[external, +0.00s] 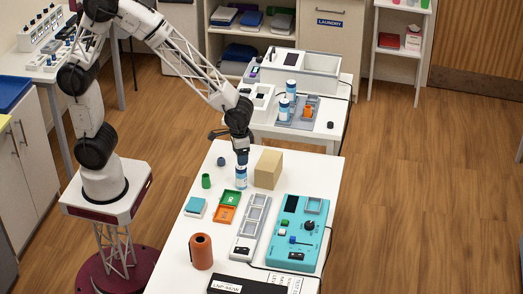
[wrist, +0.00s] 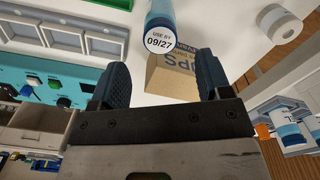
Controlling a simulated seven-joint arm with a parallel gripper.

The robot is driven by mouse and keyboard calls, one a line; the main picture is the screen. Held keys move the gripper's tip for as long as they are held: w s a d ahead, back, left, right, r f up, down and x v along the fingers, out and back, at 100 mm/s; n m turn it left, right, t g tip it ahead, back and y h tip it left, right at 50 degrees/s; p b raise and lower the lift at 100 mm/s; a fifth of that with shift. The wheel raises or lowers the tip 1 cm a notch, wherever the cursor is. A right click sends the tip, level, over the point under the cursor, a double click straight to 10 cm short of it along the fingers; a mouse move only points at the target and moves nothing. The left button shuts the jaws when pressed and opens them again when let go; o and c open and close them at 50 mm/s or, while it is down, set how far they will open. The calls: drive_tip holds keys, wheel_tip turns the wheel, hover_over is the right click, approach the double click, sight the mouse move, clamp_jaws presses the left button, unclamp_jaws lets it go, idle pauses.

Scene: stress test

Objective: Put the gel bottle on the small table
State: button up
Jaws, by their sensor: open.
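A blue-and-white bottle (external: 241,177) stands upright on the near white table, beside a cardboard box. I cannot read its name. In the wrist view the bottle (wrist: 160,28) shows its round white end marked "USE BY 09/27", ahead of the gap between my fingers. My gripper (external: 240,149) is just above the bottle; its two dark fingers are apart in the wrist view (wrist: 163,72), with nothing between them. A smaller white table (external: 340,112) stands behind. Two similar blue-and-white bottles (external: 291,88) stand on its grey tray.
The cardboard box (external: 268,169) is close right of the bottle. A green cup (external: 206,181), bins, a grey tray rack (external: 250,228) and a teal device (external: 298,235) occupy the near table.

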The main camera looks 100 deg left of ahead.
drive_tip(key=shift+r, duration=1.15)
drive_tip(key=shift+s+r, duration=0.2)
drive_tip(key=shift+r, duration=0.05)
drive_tip(key=s+d+r+m+t, duration=0.1)
drive_tip(key=s+r+m, duration=0.1)
drive_tip(key=s+r, duration=0.3)
drive_tip(key=s+d+r+m, duration=0.1)
drive_tip(key=s+r, duration=0.4)
drive_tip(key=s, duration=0.9)
drive_tip(key=s+d+r+m+t, duration=0.1)
drive_tip(key=s+r, duration=0.4)
drive_tip(key=s, duration=0.5)
drive_tip(key=shift+d+m+t, duration=0.3)
drive_tip(key=shift+d+m, duration=0.1)
drive_tip(key=shift+m, duration=0.4)
drive_tip(key=shift+o, duration=0.4)
drive_tip(key=shift+w+f, duration=0.1)
